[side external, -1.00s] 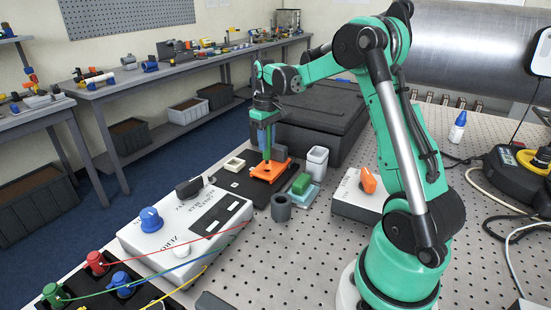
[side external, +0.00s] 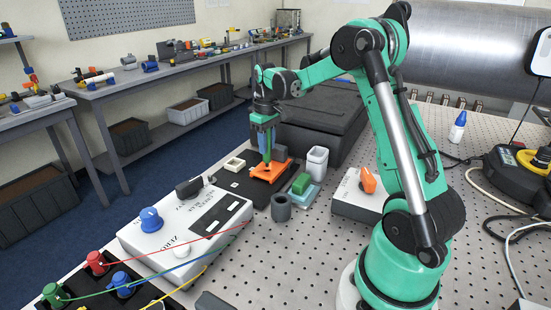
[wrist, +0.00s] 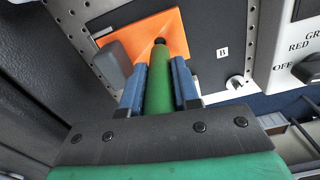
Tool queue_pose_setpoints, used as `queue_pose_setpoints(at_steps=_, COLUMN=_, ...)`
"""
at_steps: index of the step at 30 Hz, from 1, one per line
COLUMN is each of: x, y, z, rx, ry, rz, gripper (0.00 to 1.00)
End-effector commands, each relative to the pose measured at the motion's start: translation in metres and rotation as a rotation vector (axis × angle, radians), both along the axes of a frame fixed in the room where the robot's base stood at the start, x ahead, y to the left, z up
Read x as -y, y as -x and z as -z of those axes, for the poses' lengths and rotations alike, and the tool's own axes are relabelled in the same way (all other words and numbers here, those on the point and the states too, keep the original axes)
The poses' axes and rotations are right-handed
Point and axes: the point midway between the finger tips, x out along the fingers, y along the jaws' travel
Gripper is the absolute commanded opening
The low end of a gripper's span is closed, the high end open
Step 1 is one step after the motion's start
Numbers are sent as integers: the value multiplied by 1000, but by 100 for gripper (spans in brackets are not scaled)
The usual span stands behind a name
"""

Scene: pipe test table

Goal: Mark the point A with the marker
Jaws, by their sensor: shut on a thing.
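My gripper (side external: 265,138) points down with its two blue fingers shut on a green marker (wrist: 159,92). In the wrist view the marker lies between the fingers (wrist: 158,78), its dark tip at the orange plate (wrist: 122,45). The orange plate (side external: 268,174) lies on the black board (side external: 238,184) in the side view. I cannot tell whether the tip touches the plate. A label B (wrist: 222,52) shows on the black board in the wrist view. No letter A can be read in either view.
A grey block (wrist: 111,66) stands beside the orange plate. A white control box (side external: 180,235) is at front left. The perforated table (side external: 310,260) is clear in front.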

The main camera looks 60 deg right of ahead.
Motion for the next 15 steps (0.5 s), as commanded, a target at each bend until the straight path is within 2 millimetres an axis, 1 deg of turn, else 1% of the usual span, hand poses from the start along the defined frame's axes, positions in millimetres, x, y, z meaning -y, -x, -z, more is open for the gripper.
queue_pose_setpoints(at_steps=15, x=0, y=0, z=11, rx=0, ry=0, rz=0, gripper=0)
